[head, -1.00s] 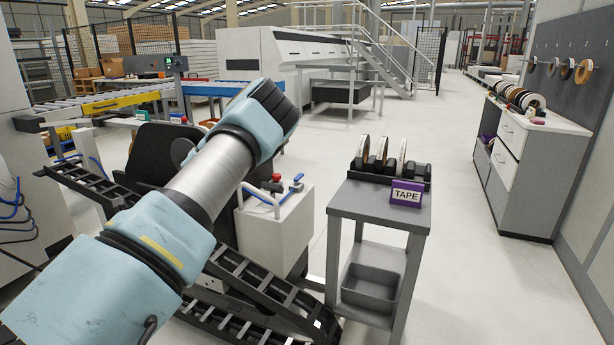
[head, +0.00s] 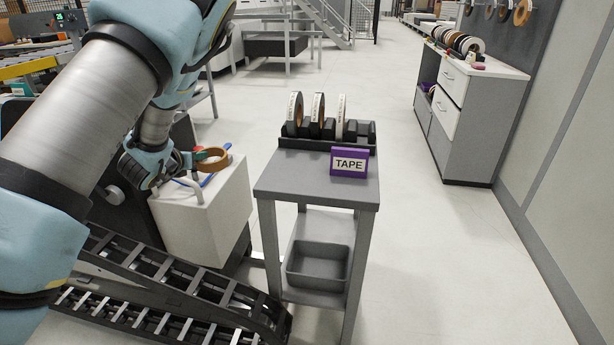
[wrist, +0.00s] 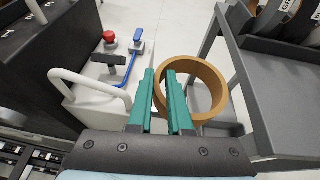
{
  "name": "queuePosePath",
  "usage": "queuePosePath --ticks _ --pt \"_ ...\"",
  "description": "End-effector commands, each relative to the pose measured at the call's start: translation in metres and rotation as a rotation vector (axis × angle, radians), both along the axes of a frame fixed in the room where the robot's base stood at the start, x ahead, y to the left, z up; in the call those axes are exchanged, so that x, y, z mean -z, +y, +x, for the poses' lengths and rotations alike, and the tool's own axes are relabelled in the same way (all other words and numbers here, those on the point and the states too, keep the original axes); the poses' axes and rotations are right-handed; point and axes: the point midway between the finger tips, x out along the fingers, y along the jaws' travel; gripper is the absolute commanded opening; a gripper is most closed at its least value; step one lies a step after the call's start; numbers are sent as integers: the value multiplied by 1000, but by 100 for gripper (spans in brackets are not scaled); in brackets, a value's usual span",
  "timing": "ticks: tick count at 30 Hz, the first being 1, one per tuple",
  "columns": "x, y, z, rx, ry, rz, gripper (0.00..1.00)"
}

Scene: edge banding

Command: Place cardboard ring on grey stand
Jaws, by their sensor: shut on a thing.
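The brown cardboard ring (head: 211,159) is held by my gripper (head: 196,160), above the white box beside the grey stand. In the wrist view the ring (wrist: 217,84) sits at the tips of the green fingers of my gripper (wrist: 164,72), with its near wall between them. The grey stand (head: 268,186) is to the right of the ring, a small table with a lower shelf. Its top also shows at the right of the wrist view (wrist: 263,113). The ring is apart from the stand top in the head view.
A black rack (head: 300,145) with several tape rolls stands along the stand's back, with a purple TAPE sign (head: 349,162) in front. The stand's front left top is clear. A white box (head: 205,208) with a handle, red knob (wrist: 109,36) and blue lever (wrist: 137,42) is close below.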

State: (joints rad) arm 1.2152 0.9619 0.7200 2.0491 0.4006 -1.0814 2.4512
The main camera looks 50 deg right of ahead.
Motion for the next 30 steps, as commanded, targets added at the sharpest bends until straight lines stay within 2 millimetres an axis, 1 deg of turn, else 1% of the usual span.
queuePosePath --ticks 1,3,6,9,12,15,18,25,30 --pt "-9 -30 -16 69 -3 -8 0" --pt "-21 -65 -39 156 -3 -7 0" --pt "-38 -108 -72 269 -3 -7 0" --pt "-53 -140 -101 361 -1 -5 0" --pt "-65 -162 -123 426 1 -3 0" --pt "-73 -174 -137 464 2 -1 0" --pt "-73 -179 -143 484 7 1 0" --pt "-63 -184 -147 516 35 11 0" --pt "-63 -184 -148 535 43 30 0"
